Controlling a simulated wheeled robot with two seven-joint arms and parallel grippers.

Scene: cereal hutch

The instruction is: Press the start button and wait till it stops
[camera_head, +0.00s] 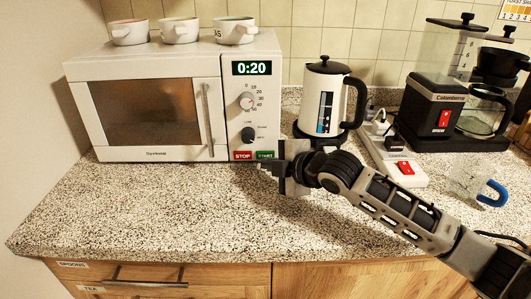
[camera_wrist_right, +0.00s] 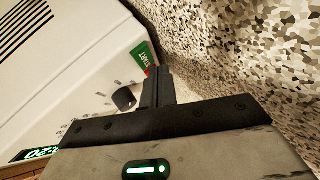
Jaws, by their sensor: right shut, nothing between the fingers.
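The white microwave (camera_head: 155,60) stands at the left of the counter with its door shut. Its green display (camera_head: 252,68) reads 0:20. The green START button (camera_head: 265,155) is at the panel's lower right, beside the red STOP button (camera_head: 243,155). My right gripper (camera_head: 272,164) is shut and empty, its tips at the lower edge of the START button. In the right wrist view the closed fingers (camera_wrist_right: 157,76) point at the green START button (camera_wrist_right: 140,56); whether they touch it I cannot tell. My left gripper is not in view.
Several white bowls (camera_head: 180,30) sit on the microwave. A white kettle (camera_head: 322,100) stands just behind my right gripper. A power strip (camera_head: 398,165), a coffee maker (camera_head: 437,110) and a glass mug with a blue handle (camera_head: 492,193) are to the right. The front counter (camera_head: 150,205) is clear.

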